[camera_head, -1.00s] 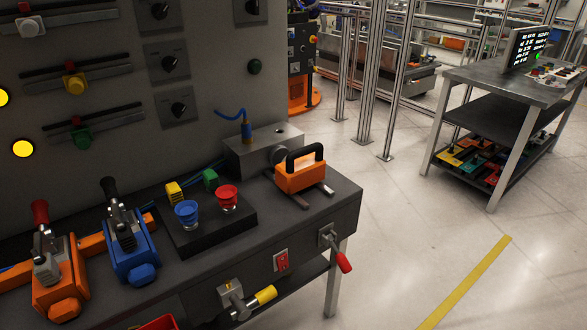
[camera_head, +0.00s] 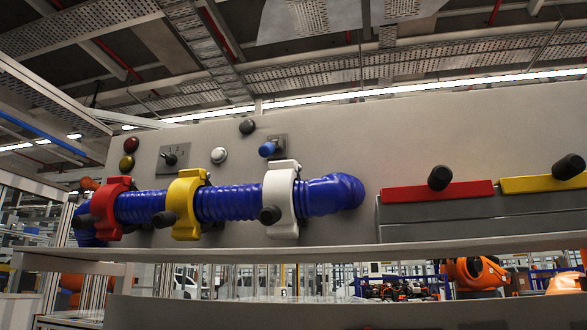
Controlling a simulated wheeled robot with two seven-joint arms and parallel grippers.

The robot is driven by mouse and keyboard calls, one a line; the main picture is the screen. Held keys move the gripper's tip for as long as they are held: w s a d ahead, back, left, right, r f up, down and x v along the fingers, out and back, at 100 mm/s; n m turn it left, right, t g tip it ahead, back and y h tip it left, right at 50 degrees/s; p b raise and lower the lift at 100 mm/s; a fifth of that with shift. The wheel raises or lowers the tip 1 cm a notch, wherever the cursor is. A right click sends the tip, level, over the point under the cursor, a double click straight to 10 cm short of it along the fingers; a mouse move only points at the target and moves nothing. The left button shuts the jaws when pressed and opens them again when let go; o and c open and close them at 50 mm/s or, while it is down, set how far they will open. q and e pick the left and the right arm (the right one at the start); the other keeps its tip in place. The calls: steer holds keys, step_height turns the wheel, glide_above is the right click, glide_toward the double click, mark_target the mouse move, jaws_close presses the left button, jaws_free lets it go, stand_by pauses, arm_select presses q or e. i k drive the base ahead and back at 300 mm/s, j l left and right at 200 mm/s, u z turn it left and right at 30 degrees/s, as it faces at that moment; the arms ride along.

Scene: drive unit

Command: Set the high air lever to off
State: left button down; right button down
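In the head view a grey panel (camera_head: 420,140) carries a small lever or switch with a blue knob (camera_head: 268,149) on a grey plate. No readable label marks it as the high air lever, so I cannot tell whether it is that lever or how it is set. A rotary switch (camera_head: 170,158) with small marks sits further left on the panel. Neither of my grippers is in view.
A ribbed blue hose (camera_head: 228,202) runs along the panel through red (camera_head: 108,208), yellow (camera_head: 186,204) and white (camera_head: 281,200) clamps. Red (camera_head: 437,191) and yellow (camera_head: 540,183) bars with black knobs are at right. A ledge (camera_head: 330,252) runs below.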

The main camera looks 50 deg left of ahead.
mark_target(266, 149)
steer(key=j+u, duration=0.15)
steer(key=u, duration=1.55)
